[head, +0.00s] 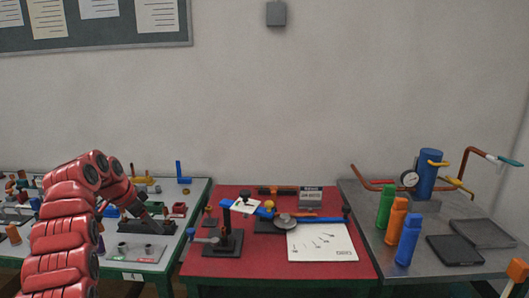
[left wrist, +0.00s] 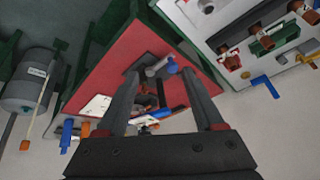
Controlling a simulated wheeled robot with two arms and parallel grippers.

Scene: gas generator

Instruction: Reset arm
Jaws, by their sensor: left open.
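My left arm (head: 68,215) is red and bends in from the left in the head view. Its dark left gripper (head: 150,224) is over the left table, near the gap to the red table. In the left wrist view the left gripper (left wrist: 160,75) has its two fingers wide apart, with nothing held between them. The red table (left wrist: 108,58) shows behind the fingers, seen at a tilt. My right arm and gripper are not in the head view.
The red table (head: 196,270) holds a black-and-blue stand device (head: 222,240) and a white sheet (head: 320,243). Small parts crowd the left table.

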